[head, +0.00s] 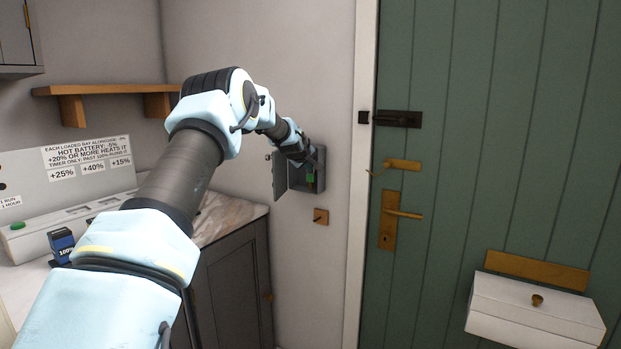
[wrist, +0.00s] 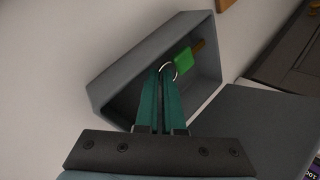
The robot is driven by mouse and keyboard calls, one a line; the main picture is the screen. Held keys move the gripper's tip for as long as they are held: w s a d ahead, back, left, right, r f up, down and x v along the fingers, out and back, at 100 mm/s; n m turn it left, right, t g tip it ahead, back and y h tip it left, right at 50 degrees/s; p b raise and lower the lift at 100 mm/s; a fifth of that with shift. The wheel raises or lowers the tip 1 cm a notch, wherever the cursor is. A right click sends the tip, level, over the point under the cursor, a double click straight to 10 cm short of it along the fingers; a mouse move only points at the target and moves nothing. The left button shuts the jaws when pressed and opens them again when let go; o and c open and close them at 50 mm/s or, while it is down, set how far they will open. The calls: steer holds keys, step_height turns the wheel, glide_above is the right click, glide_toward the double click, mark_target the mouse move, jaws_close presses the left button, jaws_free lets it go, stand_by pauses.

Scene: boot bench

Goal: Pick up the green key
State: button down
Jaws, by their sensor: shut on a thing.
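The green key (wrist: 184,60) has a green tag on a metal ring and shows inside a small grey wall box (wrist: 112,88) in the wrist view. My gripper (wrist: 164,74) reaches into the box, its fingers shut on the key's ring. A brown part shows just beyond the green tag. In the head view, my gripper is at the open box (head: 319,170) on the wall left of the door, and a bit of the green key (head: 310,178) shows there. The fingertips are hard to make out in that view.
The box's door (head: 279,175) stands open to the left. A green door (head: 480,130) with brass handle (head: 403,213) and a white box (head: 536,308) are at right. A counter (head: 225,222) with a charger (head: 60,225) and a shelf (head: 105,89) are at left.

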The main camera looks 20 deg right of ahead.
steer(key=s+a+r+b, duration=0.1)
steer(key=s+a+b, duration=0.9)
steer(key=s, duration=0.5)
steer(key=shift+r, duration=0.25)
steer(key=shift+a+f, duration=0.1)
stand_by(0.3)
